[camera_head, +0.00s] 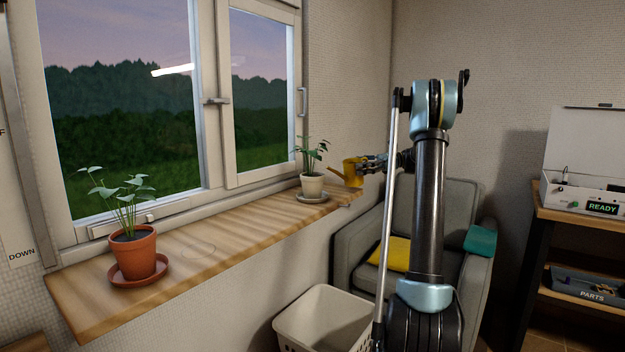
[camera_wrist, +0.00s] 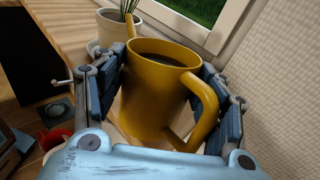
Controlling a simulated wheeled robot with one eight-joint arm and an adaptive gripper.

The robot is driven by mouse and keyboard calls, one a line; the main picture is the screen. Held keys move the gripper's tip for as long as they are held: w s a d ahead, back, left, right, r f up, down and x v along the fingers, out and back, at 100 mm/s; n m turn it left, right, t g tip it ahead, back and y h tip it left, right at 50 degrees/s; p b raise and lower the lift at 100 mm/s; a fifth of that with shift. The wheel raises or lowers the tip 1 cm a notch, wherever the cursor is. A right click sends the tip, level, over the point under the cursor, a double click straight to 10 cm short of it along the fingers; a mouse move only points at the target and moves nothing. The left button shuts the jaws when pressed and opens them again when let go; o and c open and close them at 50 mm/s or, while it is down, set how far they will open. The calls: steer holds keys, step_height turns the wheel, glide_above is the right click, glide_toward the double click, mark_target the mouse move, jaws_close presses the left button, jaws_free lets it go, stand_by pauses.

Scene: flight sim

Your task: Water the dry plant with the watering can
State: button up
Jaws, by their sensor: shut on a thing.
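A yellow watering can (camera_head: 351,172) is held in my gripper (camera_head: 372,164) at the far end of the windowsill, just right of a plant in a white pot (camera_head: 312,185). In the wrist view the can (camera_wrist: 160,95) is between my two finger pads, with its handle toward the camera and a dark opening on top. The white pot (camera_wrist: 112,30) shows behind it. A second plant in a terracotta pot (camera_head: 133,252) stands on a saucer at the near end of the sill. Both plants have green leaves; I cannot tell which soil is dry.
The wooden windowsill (camera_head: 215,240) is clear between the two pots. Below are a white basket (camera_head: 318,318) and a grey armchair (camera_head: 355,240) with a yellow cushion. A shelf with a white case (camera_head: 585,165) stands at the right.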

mark_target(355, 161)
steer(key=shift+s+a+r+n+t+h+p, duration=0.15)
steer(key=shift+s+a+r+h+p, duration=0.15)
steer(key=shift+r+p, duration=0.45)
steer(key=shift+s+a+r+n+t+h+p, duration=0.1)
steer(key=shift+s+a+r+n+h+p, duration=0.2)
steer(key=shift+r+p, duration=0.4)
steer(key=shift+s+a+r+n+t+h+p, duration=0.1)
steer(key=shift+a+r+h+p, duration=0.4)
steer(key=shift+r, duration=0.4)
stand_by(2.7)
steer(key=shift+d, duration=0.15)
steer(key=f+y, duration=0.1)
steer(key=w+d+f+m, duration=0.1)
steer(key=f, duration=0.1)
steer(key=d+f+y, duration=0.1)
steer(key=f, duration=0.1)
steer(key=shift+w+d+f+y, duration=0.1)
steer(key=shift+w+f+y, duration=0.05)
steer(key=shift+w+y, duration=0.2)
steer(key=shift+w+d+f+m+g+y, duration=0.15)
steer(key=shift+d+f+m+g+y, duration=0.1)
steer(key=shift+g, duration=0.2)
steer(key=b, duration=0.4)
steer(key=shift+w+d+f+y, duration=0.1)
steer(key=shift+w+f+y, duration=0.05)
steer(key=shift+y, duration=0.15)
steer(key=shift+r+b, duration=0.3)
steer(key=shift+r, duration=1.75)
